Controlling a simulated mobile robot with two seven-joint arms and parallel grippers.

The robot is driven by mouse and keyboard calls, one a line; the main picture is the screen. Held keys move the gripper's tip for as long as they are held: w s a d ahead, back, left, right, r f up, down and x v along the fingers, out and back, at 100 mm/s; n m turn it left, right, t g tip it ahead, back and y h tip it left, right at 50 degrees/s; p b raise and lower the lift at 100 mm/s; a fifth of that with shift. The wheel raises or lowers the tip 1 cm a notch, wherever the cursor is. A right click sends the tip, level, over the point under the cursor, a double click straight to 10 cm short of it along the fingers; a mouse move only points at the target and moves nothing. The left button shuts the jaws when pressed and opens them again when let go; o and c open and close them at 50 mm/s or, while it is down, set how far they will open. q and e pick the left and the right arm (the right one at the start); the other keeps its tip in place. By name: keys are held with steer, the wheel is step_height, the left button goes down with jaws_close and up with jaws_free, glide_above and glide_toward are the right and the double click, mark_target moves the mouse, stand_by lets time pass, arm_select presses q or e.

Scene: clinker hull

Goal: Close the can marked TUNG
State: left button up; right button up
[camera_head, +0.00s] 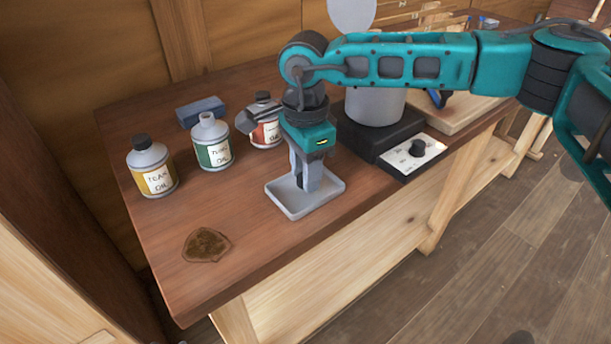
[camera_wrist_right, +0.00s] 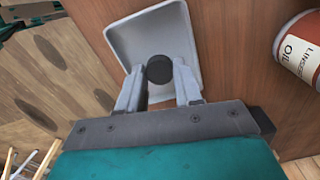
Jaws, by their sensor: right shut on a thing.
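The can marked TUNG (camera_head: 211,142) has a green label and stands upright in the middle of the can row, its pale neck bare with no cap on it. My right gripper (camera_head: 308,186) points down into a small grey tray (camera_head: 335,190), to the right of and nearer than that can. The tray also shows in the right wrist view (camera_wrist_right: 197,30). There the gripper (camera_wrist_right: 158,88) is shut on a round black cap (camera_wrist_right: 159,69) over the tray floor. Whether the cap still touches the tray I cannot tell. My left gripper is not in view.
A yellow-label can (camera_head: 152,167) with a black cap stands left of the TUNG can. A red-label can (camera_head: 266,128) stands right. A blue block (camera_head: 201,111) lies behind. A black hotplate-like unit (camera_head: 415,150) is right of the tray.

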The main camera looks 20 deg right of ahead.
arm_select(q)
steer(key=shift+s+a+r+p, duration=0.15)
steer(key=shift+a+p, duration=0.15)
steer(key=shift+p, duration=0.25)
arm_select(e)
step_height(320, 180, up, 18)
steer(key=shift+r, duration=0.2)
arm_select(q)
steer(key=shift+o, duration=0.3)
